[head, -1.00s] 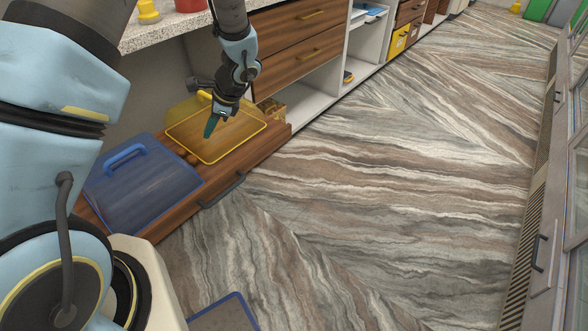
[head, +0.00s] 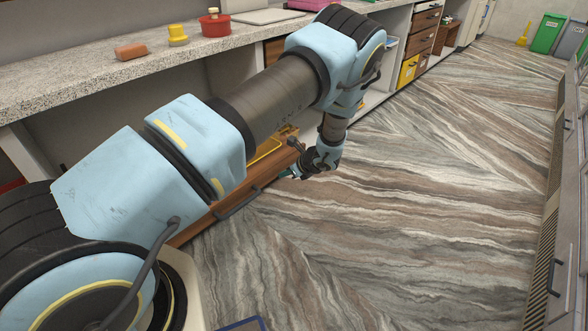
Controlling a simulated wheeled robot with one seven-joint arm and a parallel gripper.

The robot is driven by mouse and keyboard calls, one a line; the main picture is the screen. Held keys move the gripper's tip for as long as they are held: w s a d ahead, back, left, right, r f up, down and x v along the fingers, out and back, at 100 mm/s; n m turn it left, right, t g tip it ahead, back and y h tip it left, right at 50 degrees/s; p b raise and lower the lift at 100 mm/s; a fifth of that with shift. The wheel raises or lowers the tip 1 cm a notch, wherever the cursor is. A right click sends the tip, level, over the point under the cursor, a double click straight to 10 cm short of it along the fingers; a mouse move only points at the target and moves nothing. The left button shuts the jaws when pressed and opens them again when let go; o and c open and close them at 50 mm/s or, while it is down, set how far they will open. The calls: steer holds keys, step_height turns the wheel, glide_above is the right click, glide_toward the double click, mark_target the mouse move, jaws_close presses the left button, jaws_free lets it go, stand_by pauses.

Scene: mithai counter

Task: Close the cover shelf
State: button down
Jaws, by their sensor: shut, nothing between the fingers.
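The cover shelf (head: 268,180) is a low wooden pull-out under the counter, standing out over the floor, with a dark bar handle (head: 238,203) on its front. My arm hides much of it. The yellow rim of a cover (head: 266,152) shows on it behind my arm; the blue cover is hidden.
The speckled counter (head: 75,88) runs above, with a brown roller (head: 130,51), a yellow weight (head: 178,36) and a red pot (head: 215,26). The striped floor (head: 420,190) is clear to the right, up to the cabinets (head: 560,210). A blue-edged mat (head: 243,325) lies at the bottom.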

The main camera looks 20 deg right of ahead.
mark_target(270, 170)
steer(key=w, duration=0.1)
steer(key=w+a, duration=0.1)
steer(key=w, duration=0.1)
steer(key=shift+w+a+f+p, duration=0.1)
steer(key=shift+w+a+p, duration=0.3)
steer(key=shift+w+a, duration=0.1)
steer(key=shift+w, duration=0.05)
